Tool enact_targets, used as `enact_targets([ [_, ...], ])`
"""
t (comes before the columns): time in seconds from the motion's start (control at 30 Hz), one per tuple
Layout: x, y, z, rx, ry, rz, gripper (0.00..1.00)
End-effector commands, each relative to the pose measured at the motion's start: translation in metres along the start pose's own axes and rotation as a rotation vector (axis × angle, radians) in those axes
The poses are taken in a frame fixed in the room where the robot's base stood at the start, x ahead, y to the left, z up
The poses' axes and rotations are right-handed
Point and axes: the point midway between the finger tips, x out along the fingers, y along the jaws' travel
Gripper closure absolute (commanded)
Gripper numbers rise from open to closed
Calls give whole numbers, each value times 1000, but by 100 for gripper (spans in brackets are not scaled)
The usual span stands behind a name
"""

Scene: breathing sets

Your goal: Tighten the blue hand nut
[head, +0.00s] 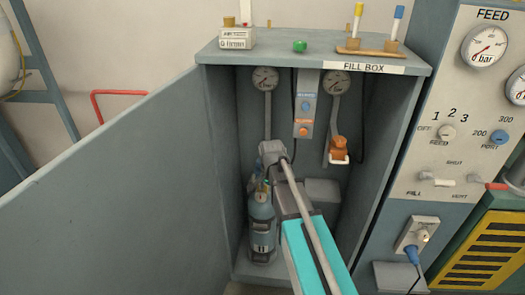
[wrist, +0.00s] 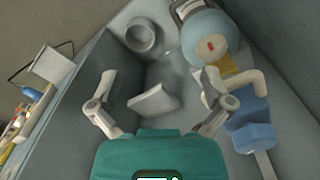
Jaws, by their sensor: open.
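A blue-grey cylinder (head: 262,222) stands upright at the left of the fill box floor, and it also shows in the wrist view (wrist: 207,38). A blue part (wrist: 246,108), which looks like the blue hand nut, lies just beyond my gripper's right finger in the wrist view, beside a yellow piece. I cannot tell whether the finger touches it. In the head view my arm and gripper hide most of this fitting. My gripper (wrist: 158,100) is open, and nothing shows held between its fingers.
The fill box (head: 390,150) has its door (head: 110,200) swung open to the left. An orange fitting (head: 338,148) hangs from the right gauge (head: 337,84). A grey block (head: 322,192) stands inside at right. The control panel (head: 470,130) flanks the box.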

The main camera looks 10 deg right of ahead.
Motion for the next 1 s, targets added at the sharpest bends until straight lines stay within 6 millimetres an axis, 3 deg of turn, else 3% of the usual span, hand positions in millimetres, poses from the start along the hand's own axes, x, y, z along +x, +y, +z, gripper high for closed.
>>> enact_targets([
  [0.03,-19,-10,-7,42,0,0,0],
  [0.7,-136,-89,-70,681,0,0,0],
  [1.0,-169,-113,-89,890,0,0,0],
])
